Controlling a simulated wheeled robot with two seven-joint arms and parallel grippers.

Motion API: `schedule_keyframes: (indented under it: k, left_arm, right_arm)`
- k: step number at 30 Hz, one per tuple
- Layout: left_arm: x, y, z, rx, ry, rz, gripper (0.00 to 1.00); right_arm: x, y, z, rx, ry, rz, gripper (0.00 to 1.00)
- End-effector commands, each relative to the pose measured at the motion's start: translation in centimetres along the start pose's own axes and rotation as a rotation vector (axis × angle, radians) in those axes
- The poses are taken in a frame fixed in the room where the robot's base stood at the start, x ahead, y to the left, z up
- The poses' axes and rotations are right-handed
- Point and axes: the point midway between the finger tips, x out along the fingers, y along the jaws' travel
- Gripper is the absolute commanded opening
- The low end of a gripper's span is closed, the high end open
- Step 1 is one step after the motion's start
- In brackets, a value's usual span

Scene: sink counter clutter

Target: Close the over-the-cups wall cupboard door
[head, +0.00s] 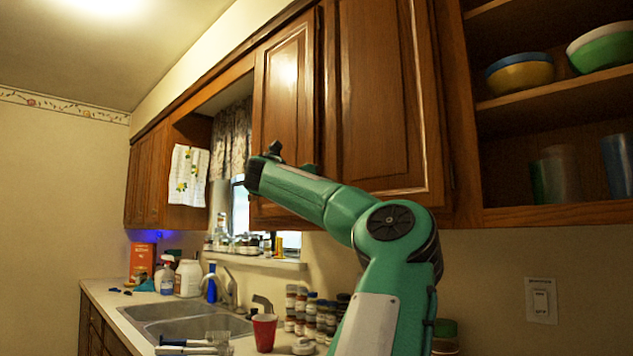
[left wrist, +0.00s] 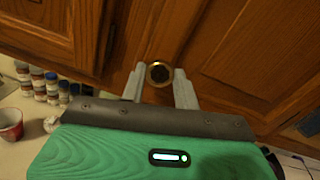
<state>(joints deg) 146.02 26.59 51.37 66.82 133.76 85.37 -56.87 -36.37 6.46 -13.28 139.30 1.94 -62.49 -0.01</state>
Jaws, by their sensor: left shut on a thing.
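The wooden wall cupboard door (head: 385,95) is in the middle of the head view, left of the open shelves. It also shows at the right of the left wrist view (left wrist: 255,55). How far it stands open is hard to tell. Its round brass knob (left wrist: 159,73) sits between the fingers of my left gripper (left wrist: 159,86), which is shut on it. In the head view my green arm hides the knob, the fingertips and the door's lower left corner. My right gripper is not in view.
A neighbouring door (head: 285,95) adjoins on the left. Open shelves (head: 545,105) with bowls (head: 520,75) are on the right. Below are a sink (head: 185,320), a red cup (head: 264,332) and several spice jars (head: 300,310) on the counter.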

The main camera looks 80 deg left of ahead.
Motion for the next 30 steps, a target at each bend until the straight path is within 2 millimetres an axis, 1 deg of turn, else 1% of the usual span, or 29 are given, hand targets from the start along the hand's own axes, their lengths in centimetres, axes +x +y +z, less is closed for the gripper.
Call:
schedule_keyframes:
  k: [3, 7, 20, 21, 23, 24, 30]
  left_arm:
    - [1.0, 0.2, 0.2, -0.001, 0.007, -0.033, 0.00]
    - [1.6, 0.3, 0.2, 0.000, 0.012, -0.052, 0.00]
    - [2.0, 0.2, 0.3, 0.001, 0.008, -0.062, 0.00]
    - [2.0, 0.2, 0.3, 0.001, 0.008, -0.062, 0.33]
    - [2.0, 0.1, 0.4, 0.002, 0.008, -0.062, 0.45]
    - [2.0, 0.2, 0.3, 0.002, 0.009, -0.062, 0.53]
    - [1.9, 0.2, 0.2, 0.000, 0.012, -0.062, 0.53]
  right_arm:
    - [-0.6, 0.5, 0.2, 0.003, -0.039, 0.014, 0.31]
    - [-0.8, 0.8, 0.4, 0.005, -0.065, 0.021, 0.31]
    - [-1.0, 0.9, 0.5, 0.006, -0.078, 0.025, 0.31]
    - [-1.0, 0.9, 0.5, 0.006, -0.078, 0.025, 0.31]
    - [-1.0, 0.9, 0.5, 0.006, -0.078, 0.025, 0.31]
    - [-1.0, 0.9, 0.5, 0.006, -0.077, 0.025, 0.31]
    - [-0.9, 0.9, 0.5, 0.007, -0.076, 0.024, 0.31]
